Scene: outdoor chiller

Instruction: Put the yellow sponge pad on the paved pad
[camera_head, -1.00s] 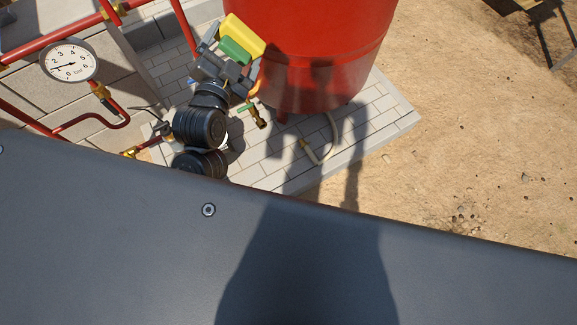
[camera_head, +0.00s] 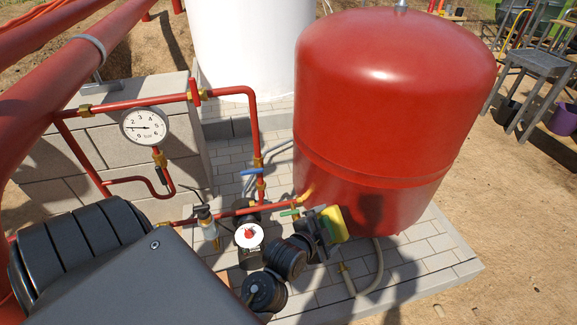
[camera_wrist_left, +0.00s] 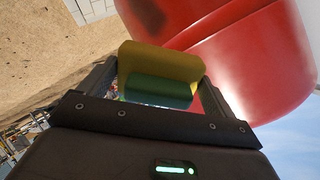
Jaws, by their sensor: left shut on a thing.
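The yellow sponge pad (camera_head: 337,223) has a green layer on one side. My left gripper (camera_head: 325,228) is shut on it and holds it in front of the red tank. In the left wrist view the sponge pad (camera_wrist_left: 163,63) sits between the fingers of the left gripper (camera_wrist_left: 155,88), with the red tank behind it. The paved pad (camera_head: 425,262) is light grey paving under and around the tank, partly hidden by my arm and the tank. My right gripper is not in view.
The red tank (camera_head: 385,110) stands on the paving. Red pipes with a gauge (camera_head: 145,126) and a blue-handled valve (camera_head: 251,171) rise at the left beside a block wall (camera_head: 60,180). A pale hose (camera_head: 378,272) lies on the paving. Bare sand (camera_head: 520,240) is at the right.

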